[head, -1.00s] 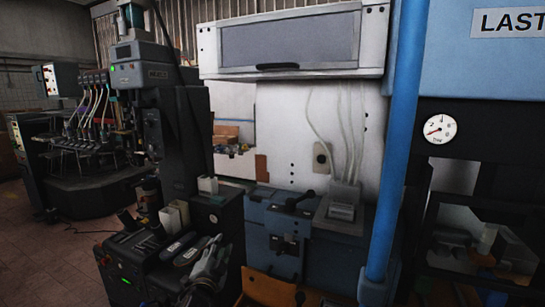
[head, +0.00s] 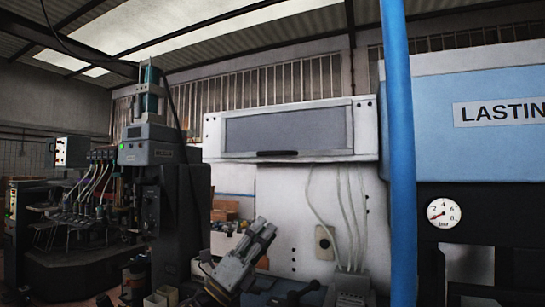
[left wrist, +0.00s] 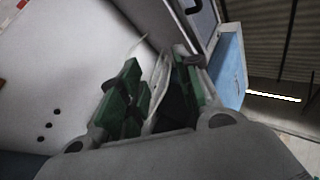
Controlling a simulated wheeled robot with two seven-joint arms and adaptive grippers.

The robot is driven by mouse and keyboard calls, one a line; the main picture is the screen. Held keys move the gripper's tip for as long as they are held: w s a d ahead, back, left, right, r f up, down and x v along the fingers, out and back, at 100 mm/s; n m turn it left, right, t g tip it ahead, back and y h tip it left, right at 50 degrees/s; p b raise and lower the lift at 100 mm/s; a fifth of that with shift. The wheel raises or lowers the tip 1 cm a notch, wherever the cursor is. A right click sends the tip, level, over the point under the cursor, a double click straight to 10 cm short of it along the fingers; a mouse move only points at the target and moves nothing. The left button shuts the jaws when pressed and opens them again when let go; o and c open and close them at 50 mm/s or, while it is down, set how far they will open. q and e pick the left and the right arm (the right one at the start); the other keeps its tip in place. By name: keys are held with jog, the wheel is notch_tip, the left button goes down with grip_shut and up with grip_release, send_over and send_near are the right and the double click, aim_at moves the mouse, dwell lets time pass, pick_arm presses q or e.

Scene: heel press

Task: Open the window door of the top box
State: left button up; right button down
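The top box (head: 213,137) is white and mounted high on the white panel in the head view. Its window door (head: 290,128) has a grey pane in a pale frame and looks closed. A dark handle (head: 277,153) runs along the door's lower edge. My left gripper (head: 265,227) is below the box, apart from the handle, and points up. In the left wrist view its green-padded fingers (left wrist: 160,80) stand a little apart with nothing held between them. Part of the box's underside or frame (left wrist: 200,22) shows beyond them. My right gripper is not in view.
A blue vertical post (head: 400,150) stands just right of the box. A pressure gauge (head: 444,212) is on the machine further right. Pale cables (head: 345,220) hang below the box. A dark machine column (head: 180,210) stands to the left.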

pick_arm(q)
jog(key=s+d+r+m+g+h, duration=0.2)
jog(key=s+d+r+m+g, duration=0.65)
jog(key=m+g, duration=0.75)
jog(key=m+t+y, duration=0.8)
jog(key=t+y, duration=0.5)
jog(key=y, duration=0.2)
send_near(272, 153)
jog(key=r+v, duration=0.1)
jog(key=v, duration=0.2)
jog(key=shift+f, duration=0.2)
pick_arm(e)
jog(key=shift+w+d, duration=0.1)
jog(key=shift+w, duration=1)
pick_arm(q)
jog(key=shift+w, duration=0.2)
